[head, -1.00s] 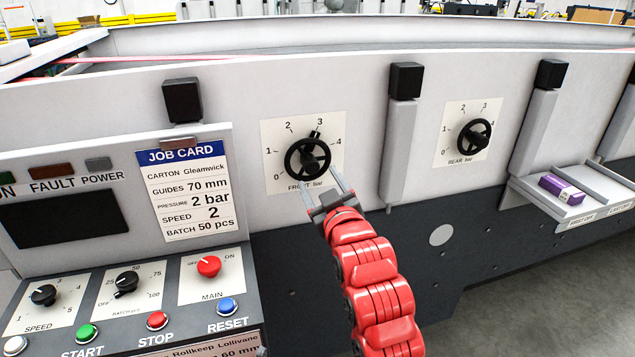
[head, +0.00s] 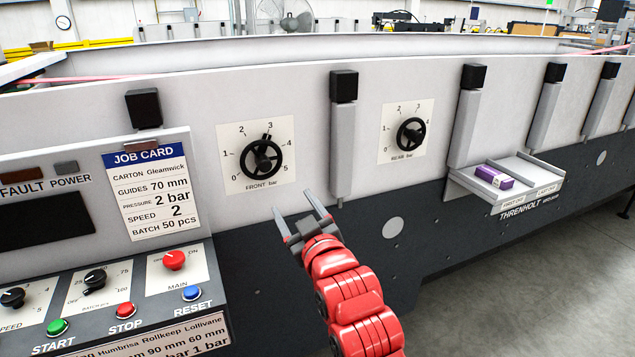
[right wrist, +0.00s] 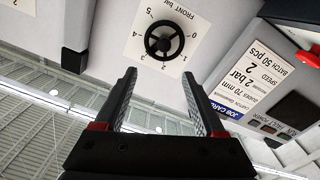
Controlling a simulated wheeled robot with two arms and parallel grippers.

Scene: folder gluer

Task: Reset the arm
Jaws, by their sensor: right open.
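My right gripper (head: 301,217) is open and empty. It is below and to the right of the front pressure handwheel (head: 261,157), clear of it. The black handwheel sits on a white dial plate marked "FRONT bar", with its pointer close to 3. In the right wrist view the open fingers (right wrist: 163,95) point toward the same handwheel (right wrist: 165,40), with a gap between. My red right arm comes in from the bottom. My left gripper is not in view.
A control panel with knobs, a green START button (head: 57,327) and a job card (head: 151,191) stands at the left. The rear handwheel (head: 411,134) is to the right. A tray (head: 524,166) holding a purple carton (head: 493,177) juts out farther right. Grey posts stick out from the wall.

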